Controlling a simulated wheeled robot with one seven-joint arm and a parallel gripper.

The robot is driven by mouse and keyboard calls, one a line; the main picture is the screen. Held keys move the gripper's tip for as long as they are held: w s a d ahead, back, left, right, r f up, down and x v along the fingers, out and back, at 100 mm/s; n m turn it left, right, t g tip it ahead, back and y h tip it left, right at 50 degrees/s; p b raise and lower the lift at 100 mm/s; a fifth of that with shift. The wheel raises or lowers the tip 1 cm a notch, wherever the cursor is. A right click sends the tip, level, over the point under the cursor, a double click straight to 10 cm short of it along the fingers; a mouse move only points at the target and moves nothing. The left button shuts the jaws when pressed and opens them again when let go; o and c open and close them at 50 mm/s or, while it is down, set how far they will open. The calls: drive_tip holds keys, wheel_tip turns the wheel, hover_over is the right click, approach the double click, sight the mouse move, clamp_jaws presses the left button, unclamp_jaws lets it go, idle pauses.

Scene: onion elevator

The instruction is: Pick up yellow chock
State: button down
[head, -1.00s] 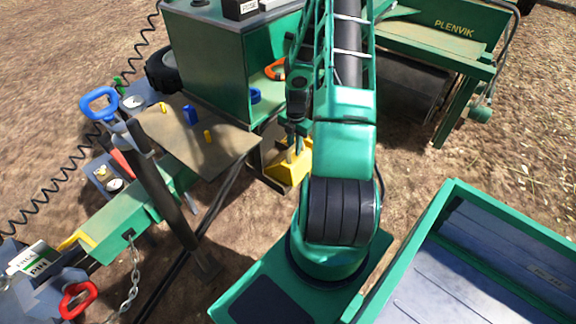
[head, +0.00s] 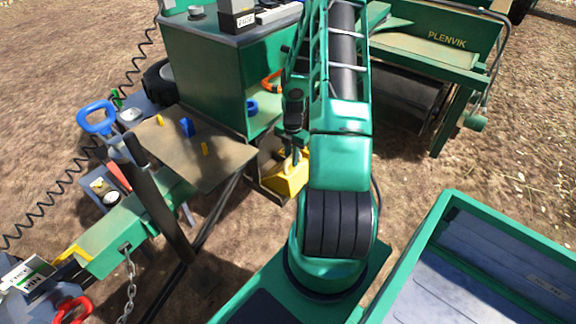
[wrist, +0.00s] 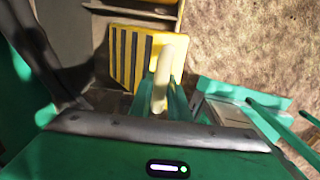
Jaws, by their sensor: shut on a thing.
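The yellow chock (head: 290,180) is at the tray below the green cabinet in the head view, left of my arm's base. In the wrist view the chock (wrist: 124,60) shows a face with dark stripes, and a pale yellow handle (wrist: 163,75) rises from it toward the camera. My gripper (head: 291,155) points down over the chock and is shut on its handle. In the wrist view my gripper (wrist: 165,105) has its green fingers at the handle. I cannot tell whether the chock is touching the tray.
The green cabinet (head: 215,85) stands above and left of the chock. A brown table (head: 200,165) with small yellow and blue pieces is to the left. A green-rimmed bin (head: 440,225) is at lower right. A chain (head: 130,285) hangs at lower left.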

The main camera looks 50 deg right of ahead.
drive_tip(key=shift+s+r, duration=0.15)
drive_tip(key=shift+r, duration=3.4)
drive_tip(key=s+d, duration=0.2)
drive_tip(key=s, duration=1.6)
drive_tip(key=shift+w+a+f+t, duration=0.35)
drive_tip(key=shift+w+f, duration=0.4)
drive_tip(key=shift+w, duration=2.4)
drive_tip(key=shift+w+a+f+t, duration=0.4)
drive_tip(key=shift+w+f, duration=0.35)
drive_tip(key=shift+w, duration=2.4)
drive_tip(key=shift+w+a+f+t, duration=0.35)
drive_tip(key=shift+w+f, duration=0.4)
drive_tip(key=shift+w, duration=2.4)
drive_tip(key=shift+w+f, duration=0.3)
drive_tip(key=shift+w, duration=0.2)
drive_tip(key=shift+f, duration=2.15)
